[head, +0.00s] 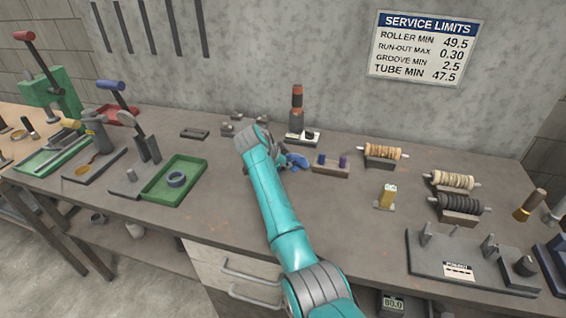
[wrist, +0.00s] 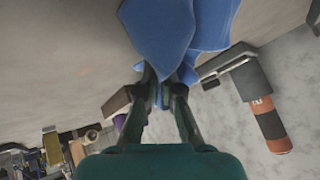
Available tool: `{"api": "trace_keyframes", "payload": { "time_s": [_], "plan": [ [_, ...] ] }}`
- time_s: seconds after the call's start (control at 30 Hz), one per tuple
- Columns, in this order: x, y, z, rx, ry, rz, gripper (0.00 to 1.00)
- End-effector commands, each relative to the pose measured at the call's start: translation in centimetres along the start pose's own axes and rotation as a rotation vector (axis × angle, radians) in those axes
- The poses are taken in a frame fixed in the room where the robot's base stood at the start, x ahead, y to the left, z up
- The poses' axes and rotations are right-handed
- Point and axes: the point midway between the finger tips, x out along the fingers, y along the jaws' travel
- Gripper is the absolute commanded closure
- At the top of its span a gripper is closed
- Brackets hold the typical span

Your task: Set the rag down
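The blue rag (wrist: 180,30) fills the top middle of the wrist view, its lower folds pinched between the two dark fingers of my gripper (wrist: 160,92). In the head view only a small part of the rag (head: 297,160) shows, just right of my teal arm's far end, over the back middle of the workbench (head: 232,215). My arm hides most of my gripper and some of the rag there. I cannot tell whether the rag touches the bench top.
A block with purple pegs (head: 331,166) stands close to the right of the rag. A dark and orange upright tool (head: 297,105) stands behind it. A green tray (head: 174,181) lies to the left. Wound rollers (head: 382,152) stand to the right. Bench front centre is clear beside my arm.

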Motion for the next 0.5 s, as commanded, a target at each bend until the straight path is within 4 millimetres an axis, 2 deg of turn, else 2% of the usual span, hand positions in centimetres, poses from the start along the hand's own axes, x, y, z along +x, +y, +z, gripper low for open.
{"api": "trace_keyframes", "payload": {
  "time_s": [0.27,0.5],
  "plan": [
    [0.02,0.03,0.03,0.004,-0.002,-0.005,1.00],
    [0.02,0.02,0.04,0.004,-0.002,-0.005,0.48]
  ]
}}
